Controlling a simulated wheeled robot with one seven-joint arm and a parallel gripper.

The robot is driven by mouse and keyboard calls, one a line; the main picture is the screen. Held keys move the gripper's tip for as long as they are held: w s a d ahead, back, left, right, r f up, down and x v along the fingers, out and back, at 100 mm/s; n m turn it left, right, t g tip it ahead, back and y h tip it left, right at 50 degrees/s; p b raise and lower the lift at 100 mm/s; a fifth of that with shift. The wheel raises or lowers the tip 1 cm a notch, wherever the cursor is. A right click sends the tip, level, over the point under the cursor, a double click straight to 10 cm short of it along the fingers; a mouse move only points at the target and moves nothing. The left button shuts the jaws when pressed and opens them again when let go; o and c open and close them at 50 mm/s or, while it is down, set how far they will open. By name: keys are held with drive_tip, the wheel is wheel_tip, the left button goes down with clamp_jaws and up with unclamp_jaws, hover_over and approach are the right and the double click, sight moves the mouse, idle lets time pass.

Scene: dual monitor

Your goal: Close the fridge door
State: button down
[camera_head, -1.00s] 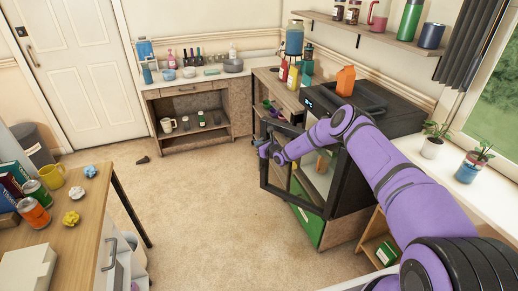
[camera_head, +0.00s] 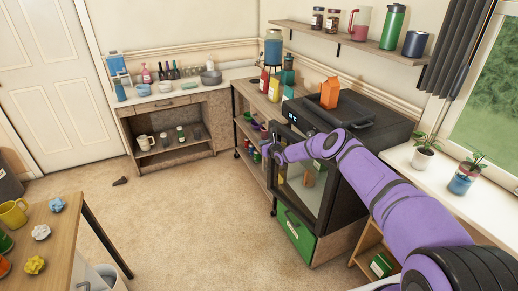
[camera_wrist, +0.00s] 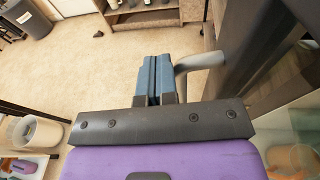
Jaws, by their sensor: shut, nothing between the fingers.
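The black fridge (camera_head: 375,128) stands against the right wall, with a lit display on its front. Its glass door (camera_head: 322,196) has a dark frame and sits close to the fridge front. My arm covers part of the door, and I cannot tell whether a gap remains. My gripper (camera_head: 268,152) is at the door's left side, on its outer face. In the wrist view my gripper's blue fingers (camera_wrist: 153,78) are together and empty. A grey curved handle (camera_wrist: 203,61) is just right of the fingers, and the dark door frame (camera_wrist: 245,45) is beyond it.
A green drawer (camera_head: 296,232) is below the door. An orange carton (camera_head: 329,94) stands on the fridge. A shelf cart (camera_head: 250,140) with bottles stands left of it. A wooden table (camera_head: 62,238) is at lower left. The carpet (camera_head: 180,225) between is mostly clear.

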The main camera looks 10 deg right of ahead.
drive_tip(key=w+d+m+h, duration=0.2)
drive_tip(key=w+d+h, duration=0.1)
drive_tip(key=d, duration=0.4)
drive_tip(key=shift+w+d+t, duration=0.35)
drive_tip(key=shift+w+t, duration=0.05)
drive_tip(key=shift+d+r, duration=0.1)
drive_tip(key=shift+d, duration=0.05)
